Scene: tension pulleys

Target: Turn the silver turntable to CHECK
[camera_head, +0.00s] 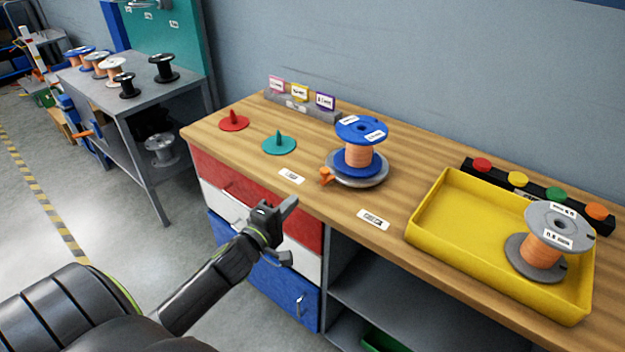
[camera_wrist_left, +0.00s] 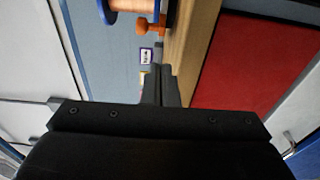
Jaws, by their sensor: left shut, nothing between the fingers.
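The silver turntable (camera_head: 372,180) sits on the wooden bench and carries a blue spool (camera_head: 360,130) wound with copper wire. An orange knob (camera_head: 326,176) sticks out at the turntable's left front side; it also shows in the left wrist view (camera_wrist_left: 150,27). Two small labels lie on the bench near the turntable, one to the left (camera_head: 291,176) and one to the front right (camera_head: 373,219); their text is too small to read. My left gripper (camera_head: 290,205) is shut and empty, in front of the bench edge and apart from the knob. My right gripper is not in view.
A yellow tray (camera_head: 428,225) with a grey spool (camera_head: 545,245) stands at the right, before a button strip (camera_head: 545,190). A red spindle (camera_head: 233,122) and a teal spindle (camera_head: 279,144) stand left. Drawers (camera_head: 250,205) lie below the bench edge.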

